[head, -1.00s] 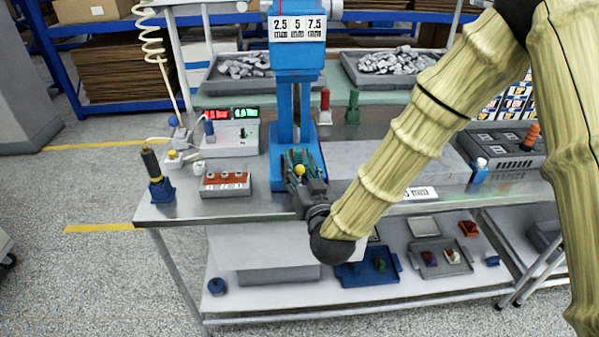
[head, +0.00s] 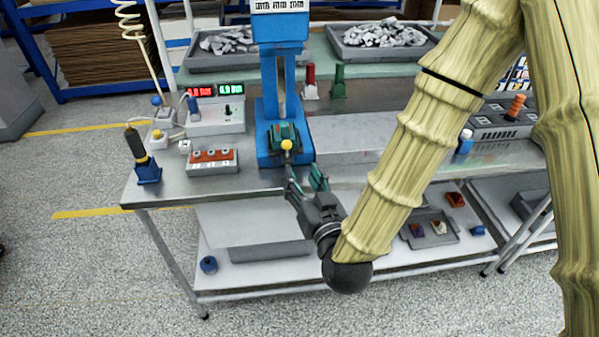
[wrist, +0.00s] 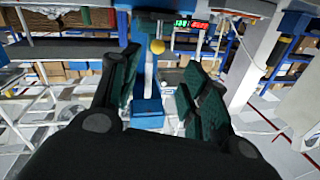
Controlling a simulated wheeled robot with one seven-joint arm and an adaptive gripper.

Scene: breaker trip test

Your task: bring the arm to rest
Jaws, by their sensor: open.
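In the wrist view, my gripper (wrist: 155,105) shows dark green finger pads standing wide apart. A yellow ball knob (head: 287,145) sits at the foot of the stand, just beyond the fingertips; the wrist view also shows the yellow knob (wrist: 157,47). A dark green piece behind the knob is partly hidden. My arm comes down from the upper right.
Grey trays of parts (head: 375,42) stand behind. A lower shelf (head: 230,280) lies under the bench.

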